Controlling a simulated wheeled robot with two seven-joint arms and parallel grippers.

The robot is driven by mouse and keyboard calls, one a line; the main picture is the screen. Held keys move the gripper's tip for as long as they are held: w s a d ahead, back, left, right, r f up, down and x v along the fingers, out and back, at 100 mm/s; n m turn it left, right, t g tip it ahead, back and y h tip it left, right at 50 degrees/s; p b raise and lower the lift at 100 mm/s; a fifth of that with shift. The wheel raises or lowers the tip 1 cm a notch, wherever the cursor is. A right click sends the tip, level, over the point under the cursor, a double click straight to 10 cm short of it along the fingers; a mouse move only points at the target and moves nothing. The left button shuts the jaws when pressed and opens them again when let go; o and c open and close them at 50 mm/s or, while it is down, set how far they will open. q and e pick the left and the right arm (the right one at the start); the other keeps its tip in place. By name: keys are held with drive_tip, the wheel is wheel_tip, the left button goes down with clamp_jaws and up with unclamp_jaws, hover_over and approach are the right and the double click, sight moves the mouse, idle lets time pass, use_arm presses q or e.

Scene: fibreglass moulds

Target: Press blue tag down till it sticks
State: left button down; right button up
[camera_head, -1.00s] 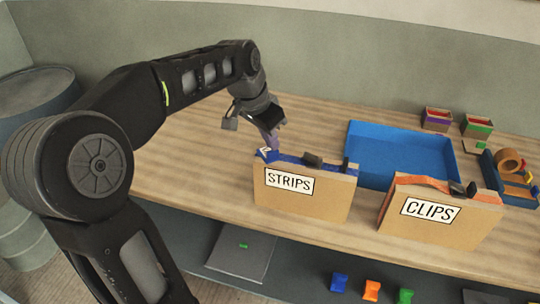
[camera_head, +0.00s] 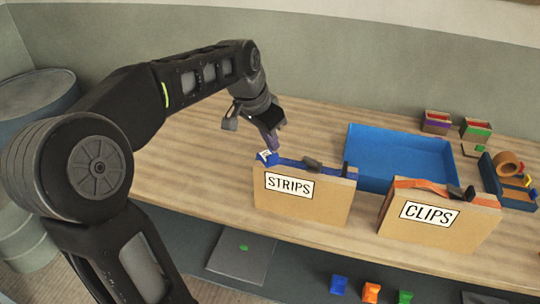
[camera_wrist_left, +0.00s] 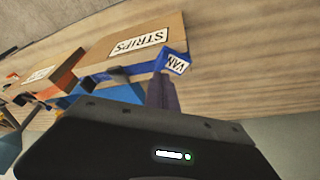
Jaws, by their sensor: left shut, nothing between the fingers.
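The blue tag (camera_head: 267,157) sits at the top left corner of the cardboard box labelled STRIPS (camera_head: 325,199). Its white face reads VAN in the left wrist view (camera_wrist_left: 176,64). My left gripper (camera_head: 272,149) is shut and empty, with its fingers pointing down right beside the tag. In the left wrist view the closed fingertips (camera_wrist_left: 162,78) are close to the tag's edge. I cannot tell whether they touch it. A blue strip runs from the tag along the box's top edge, with a dark clip (camera_head: 311,162) on it. My right gripper is not in view.
A blue tray (camera_head: 398,158) lies behind the boxes. The CLIPS box (camera_head: 465,226), with an orange top edge, stands to the right. Small bins (camera_head: 436,122) and a tape roll (camera_head: 507,163) are at the far right. The wooden table behind my gripper is clear.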

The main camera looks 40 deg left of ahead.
use_arm(q)
wheel_tip(320, 180, up, 6)
drive_tip(key=p, duration=0.3)
drive_tip(key=shift+f+p, duration=0.25)
drive_tip(key=shift+p, duration=0.05)
idle(0.4)
